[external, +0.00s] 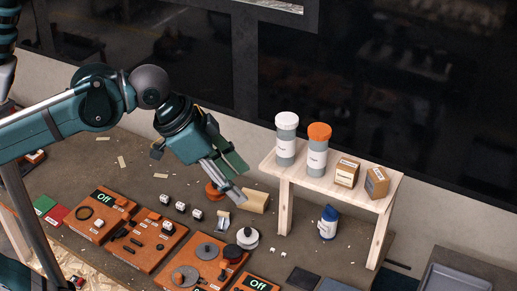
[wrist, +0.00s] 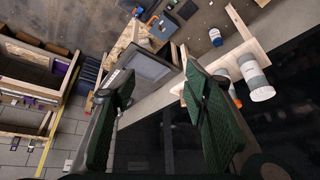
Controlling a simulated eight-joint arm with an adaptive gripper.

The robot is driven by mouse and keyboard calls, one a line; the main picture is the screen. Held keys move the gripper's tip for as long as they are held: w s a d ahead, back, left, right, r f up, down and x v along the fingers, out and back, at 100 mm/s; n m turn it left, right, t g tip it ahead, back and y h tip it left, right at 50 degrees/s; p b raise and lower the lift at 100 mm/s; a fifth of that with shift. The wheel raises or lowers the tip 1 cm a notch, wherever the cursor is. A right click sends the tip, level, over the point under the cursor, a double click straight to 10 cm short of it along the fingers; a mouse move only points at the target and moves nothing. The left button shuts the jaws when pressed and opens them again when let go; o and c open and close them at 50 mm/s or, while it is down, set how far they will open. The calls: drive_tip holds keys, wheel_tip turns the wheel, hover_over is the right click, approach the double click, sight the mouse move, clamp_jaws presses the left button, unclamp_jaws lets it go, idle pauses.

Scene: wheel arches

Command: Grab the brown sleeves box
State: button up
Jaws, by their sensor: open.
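Two small brown boxes stand on the right half of a raised wooden shelf (external: 290,166). The left box (external: 347,172) and the right box (external: 377,182) both carry white labels too small to read, so I cannot tell which is the sleeves box. My gripper (external: 240,182) is open and empty, in the air left of the shelf and apart from both boxes. In the wrist view my open gripper (wrist: 156,78) has its two green fingers spread wide. The shelf (wrist: 236,58) shows there beyond the right finger; I cannot make out either box in that view.
A white-capped jar (external: 286,140) and an orange-capped jar (external: 318,147) stand on the shelf left of the boxes. A blue-topped bottle (external: 328,222) is below. Brown boards (external: 145,240) with parts cover the front left. A grey tray (external: 460,280) lies front right.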

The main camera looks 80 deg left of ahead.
drive_tip(key=w+a+r+m+g+p, duration=0.1)
drive_tip(key=w+a+r+m+p, duration=0.2)
drive_tip(key=w, duration=0.9)
drive_tip(key=m+g+h+p, duration=0.2)
drive_tip(key=m+h+p, duration=0.15)
drive_tip(key=p, duration=0.55)
hover_over(348, 164)
drive_tip(key=s+a, duration=0.2)
drive_tip(key=a, duration=0.1)
wheel_tip(348, 164, down, 6)
drive_tip(key=shift+m+y, duration=0.35)
drive_tip(key=shift+m, duration=0.1)
drive_tip(key=f, duration=0.5)
drive_tip(key=shift+w+d+f, duration=0.15)
drive_tip(key=shift+w+f, duration=0.1)
drive_tip(key=shift+w, duration=0.05)
drive_tip(key=shift+f, duration=0.1)
drive_tip(key=shift+x, duration=1.2)
drive_tip(key=shift+d+f, duration=0.1)
drive_tip(key=shift+s+p+x, duration=0.2)
drive_tip(key=shift+p+x, duration=0.1)
drive_tip(key=shift+x, duration=2.2)
